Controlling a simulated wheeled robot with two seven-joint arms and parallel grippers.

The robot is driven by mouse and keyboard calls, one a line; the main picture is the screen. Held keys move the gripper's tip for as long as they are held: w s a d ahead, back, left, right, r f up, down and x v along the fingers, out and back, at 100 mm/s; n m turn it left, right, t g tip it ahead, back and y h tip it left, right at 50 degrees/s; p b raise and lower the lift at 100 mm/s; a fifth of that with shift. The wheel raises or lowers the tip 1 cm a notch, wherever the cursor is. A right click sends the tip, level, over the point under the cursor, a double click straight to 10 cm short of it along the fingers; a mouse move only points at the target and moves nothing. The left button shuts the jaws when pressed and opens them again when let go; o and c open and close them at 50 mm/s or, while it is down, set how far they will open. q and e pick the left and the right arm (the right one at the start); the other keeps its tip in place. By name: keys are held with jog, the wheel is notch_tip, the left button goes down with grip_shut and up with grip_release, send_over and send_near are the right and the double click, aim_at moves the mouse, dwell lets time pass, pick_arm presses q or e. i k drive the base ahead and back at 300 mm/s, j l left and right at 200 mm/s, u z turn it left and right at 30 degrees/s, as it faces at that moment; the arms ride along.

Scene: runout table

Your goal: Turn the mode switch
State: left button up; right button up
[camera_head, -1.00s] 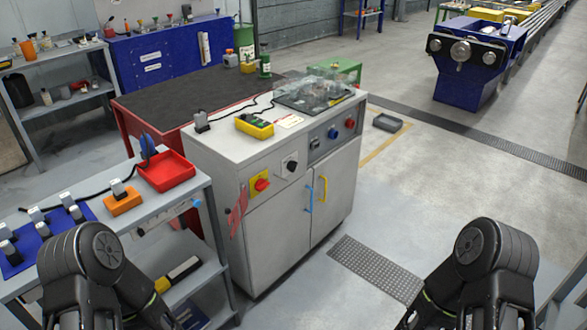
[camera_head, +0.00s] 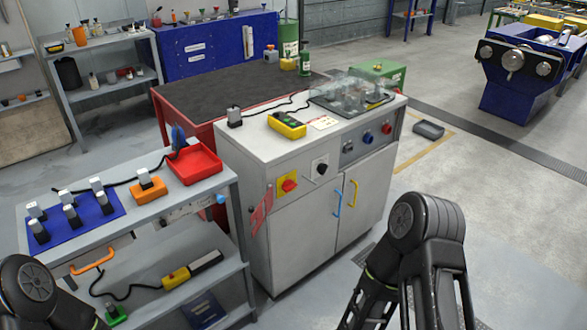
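A white and grey control cabinet (camera_head: 283,235) stands in the middle of the view. On its front is a black rotary switch on a light square plate (camera_head: 320,168), which looks like the mode switch; its markings are too small to read. Left of it is a red knob on a yellow plate (camera_head: 288,185), with a red tag hanging beside it. To the right, a dark panel carries a blue knob (camera_head: 367,137) and a red knob (camera_head: 387,128). Black links of my two arms show at the bottom left and lower right, apart from the cabinet. Neither gripper shows.
A grey shelf table with a red tray (camera_head: 194,165) and a blue mat (camera_head: 75,219) stands left of the cabinet.

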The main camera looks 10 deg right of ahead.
aim_at(322, 168)
jog(key=i+l+u, duration=0.2)
jog(key=l+u, duration=0.2)
jog(key=l, duration=0.45)
jog(key=l+u, duration=0.4)
jog(key=l, duration=0.4)
jog(key=l+u, duration=0.2)
jog(key=l, duration=2.95)
